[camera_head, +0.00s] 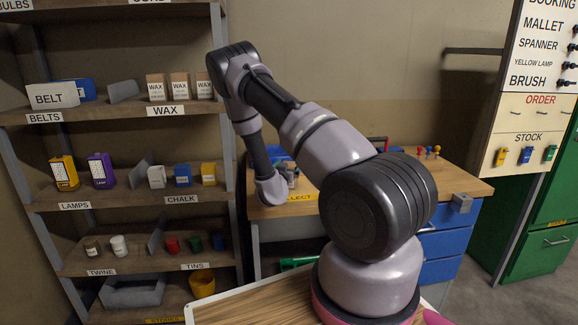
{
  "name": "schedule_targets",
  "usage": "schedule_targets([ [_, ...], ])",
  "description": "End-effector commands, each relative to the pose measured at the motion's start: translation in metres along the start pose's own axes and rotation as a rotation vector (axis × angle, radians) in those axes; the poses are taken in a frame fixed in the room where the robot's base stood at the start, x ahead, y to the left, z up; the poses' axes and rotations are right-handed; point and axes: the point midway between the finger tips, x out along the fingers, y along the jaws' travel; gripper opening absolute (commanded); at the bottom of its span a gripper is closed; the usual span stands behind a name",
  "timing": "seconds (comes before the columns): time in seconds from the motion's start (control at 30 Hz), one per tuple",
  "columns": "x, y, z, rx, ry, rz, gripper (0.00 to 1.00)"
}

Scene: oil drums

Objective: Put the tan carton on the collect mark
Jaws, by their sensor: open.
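Three small cartons with tan-brown upper parts and white WAX labels stand in a row on the upper shelf: a left one (156,87), a middle one (179,86) and a right one (204,86). No other tan carton is clear to me. The collect mark shows as a yellow label (300,197), partly covered by my arm, on the wooden workbench's front edge. My gripper (291,178) is small and partly hidden by my wrist, near the bench's left end, just above the label in the picture. It is open, and I see no carton in it.
The shelf rack (110,198) also holds a BELT box (52,95), lamp boxes (102,170), chalk boxes (183,175) and tins. The workbench (452,185) has small coloured items at its back. A green cabinet (540,250) stands right. My arm hides the bench's middle.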

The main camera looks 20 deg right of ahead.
Motion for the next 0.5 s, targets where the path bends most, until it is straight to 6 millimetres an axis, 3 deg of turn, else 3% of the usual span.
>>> schedule_targets([
  [0.17, -0.010, -0.001, -0.002, -0.002, -0.001, -0.003, 1.00],
  [0.5, -0.082, -0.002, -0.002, -0.005, -0.002, -0.006, 1.00],
])
